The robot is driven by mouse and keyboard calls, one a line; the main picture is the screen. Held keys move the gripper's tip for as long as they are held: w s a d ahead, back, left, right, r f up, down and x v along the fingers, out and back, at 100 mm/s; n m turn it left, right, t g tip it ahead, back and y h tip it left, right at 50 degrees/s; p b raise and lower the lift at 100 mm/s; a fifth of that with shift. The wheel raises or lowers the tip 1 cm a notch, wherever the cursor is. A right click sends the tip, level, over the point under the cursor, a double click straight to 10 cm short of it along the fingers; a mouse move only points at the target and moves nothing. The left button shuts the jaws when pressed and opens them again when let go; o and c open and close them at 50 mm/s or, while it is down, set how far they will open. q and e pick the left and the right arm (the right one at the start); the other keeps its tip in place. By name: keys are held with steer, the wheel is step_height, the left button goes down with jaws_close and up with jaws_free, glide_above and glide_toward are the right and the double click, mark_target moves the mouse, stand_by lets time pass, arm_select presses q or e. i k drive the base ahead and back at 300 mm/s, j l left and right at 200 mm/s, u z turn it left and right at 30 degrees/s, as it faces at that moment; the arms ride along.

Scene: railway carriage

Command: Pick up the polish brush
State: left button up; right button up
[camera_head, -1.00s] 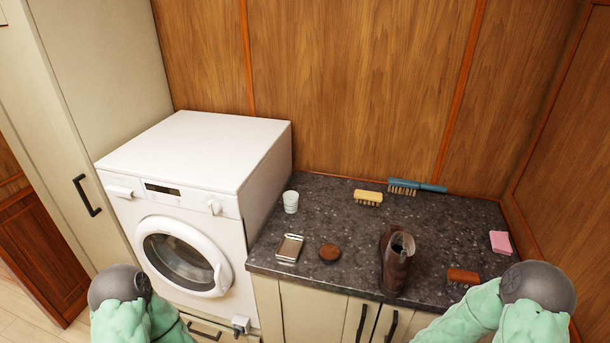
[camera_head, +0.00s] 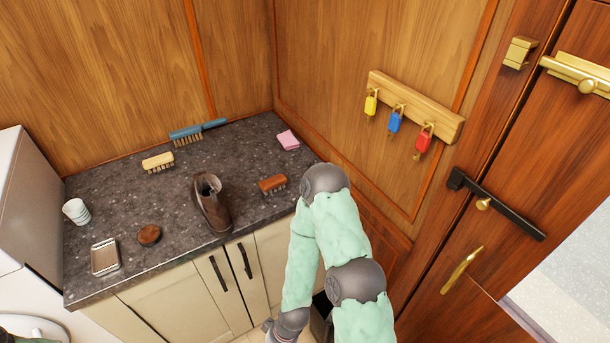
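Three brushes lie on the dark speckled counter (camera_head: 115,198). A small brown brush (camera_head: 272,184) with dark bristles is near the right front edge, right of a brown leather shoe (camera_head: 211,204). A pale yellow block brush (camera_head: 158,162) and a blue-handled brush (camera_head: 198,131) lie farther back. The brown one best fits a polish brush, but no label shows. My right arm reaches up in front of the counter's right end and folds back down. Its gripper fingers are not visible at the bottom edge. My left gripper is out of view. No brush is held.
A round brown tin (camera_head: 149,235), a metal case (camera_head: 105,257), a white cup (camera_head: 76,211) and a pink sponge (camera_head: 288,140) are also on the counter.

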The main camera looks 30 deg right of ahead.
mark_target(269, 184)
steer(key=z, duration=0.9)
